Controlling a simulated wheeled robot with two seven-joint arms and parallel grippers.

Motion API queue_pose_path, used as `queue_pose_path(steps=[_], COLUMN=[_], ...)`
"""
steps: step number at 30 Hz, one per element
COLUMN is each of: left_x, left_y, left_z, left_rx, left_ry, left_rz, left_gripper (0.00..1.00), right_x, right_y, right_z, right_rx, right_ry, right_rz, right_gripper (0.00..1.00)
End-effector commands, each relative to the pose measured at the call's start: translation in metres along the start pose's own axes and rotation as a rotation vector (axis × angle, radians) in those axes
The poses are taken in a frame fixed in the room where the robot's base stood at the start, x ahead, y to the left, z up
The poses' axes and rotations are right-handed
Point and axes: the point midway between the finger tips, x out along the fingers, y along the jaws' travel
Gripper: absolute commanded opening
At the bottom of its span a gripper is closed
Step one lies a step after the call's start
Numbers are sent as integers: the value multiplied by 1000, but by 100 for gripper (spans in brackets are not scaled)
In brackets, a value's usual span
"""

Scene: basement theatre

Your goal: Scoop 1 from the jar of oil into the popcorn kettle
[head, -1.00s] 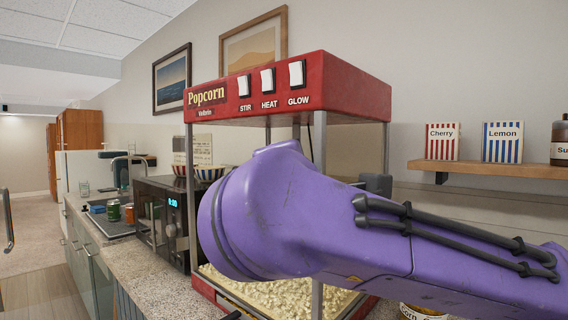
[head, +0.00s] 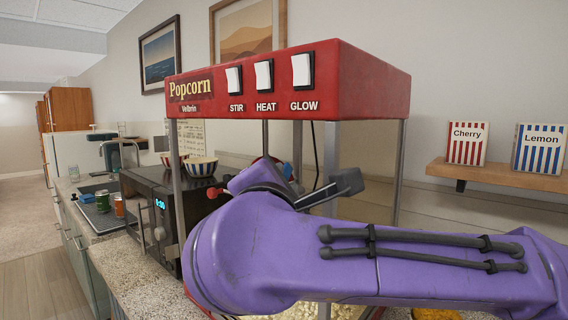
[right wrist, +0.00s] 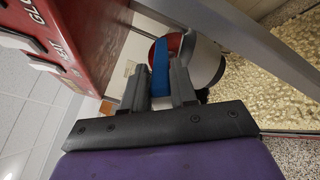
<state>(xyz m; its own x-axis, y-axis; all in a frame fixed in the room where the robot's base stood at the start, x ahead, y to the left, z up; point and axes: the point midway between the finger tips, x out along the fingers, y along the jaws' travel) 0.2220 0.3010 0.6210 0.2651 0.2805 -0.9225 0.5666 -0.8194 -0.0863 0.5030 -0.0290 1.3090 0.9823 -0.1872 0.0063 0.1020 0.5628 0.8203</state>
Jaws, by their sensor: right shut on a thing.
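In the right wrist view my right gripper (right wrist: 158,88) is shut on a blue handle (right wrist: 160,66). I cannot tell what is on its far end. Just beyond it is the round, silver and red popcorn kettle (right wrist: 208,62), close to the fingers. In the head view my purple right arm hides most of the kettle and the gripper; a red knob (head: 212,190) shows left of the arm. The popcorn machine (head: 370,80) has a red top with STIR, HEAT and GLOW switches. A container with yellow contents (head: 436,314) is cut off at the bottom edge; its label is hidden. My left gripper is not in view.
Metal posts (head: 401,170) frame the machine close to my right arm. Popcorn (head: 300,311) covers its floor. A shelf (head: 500,173) holds Cherry (head: 467,143) and Lemon (head: 538,149) boxes.

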Motion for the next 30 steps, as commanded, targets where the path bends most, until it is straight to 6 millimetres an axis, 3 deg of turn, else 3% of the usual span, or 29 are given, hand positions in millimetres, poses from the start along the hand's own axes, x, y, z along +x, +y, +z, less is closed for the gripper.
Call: queue_pose_path(steps=[1,26,30], left_x=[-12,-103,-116], left_y=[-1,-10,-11], left_z=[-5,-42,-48], left_rx=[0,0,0], left_ry=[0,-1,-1], left_rz=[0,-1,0], left_gripper=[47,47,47], right_x=[-1,-1,-2], right_y=[8,30,35], right_z=[4,-13,-25], right_rx=[-26,-500,-723], right_ry=[1,5,5], right_rz=[3,8,11], right_gripper=[0,0,0])
